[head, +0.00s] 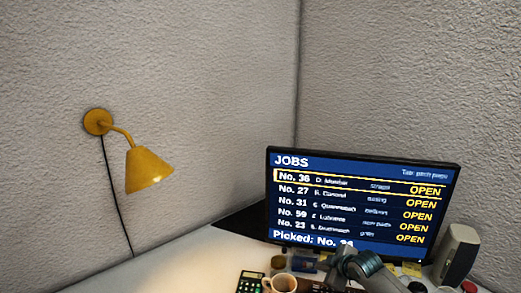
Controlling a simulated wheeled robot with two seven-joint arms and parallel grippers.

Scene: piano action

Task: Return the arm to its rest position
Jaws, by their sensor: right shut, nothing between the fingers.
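Part of my right arm with its gripper (358,268) shows at the bottom edge, right of centre, in front of the monitor's lower edge. It is grey with a dark teal part. The gripper is shut with nothing held; its fingers are hard to make out and the rest of the arm is cut off by the frame. My left gripper is not in view.
A monitor (350,205) with a jobs list reads "Picked: No. 36", its end partly covered. A mug (281,284), calculator (250,283), small jar (278,264) and speaker (457,255) surround it. A yellow lamp (148,170) hangs on the wall. The white desk (190,262) is clear at left.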

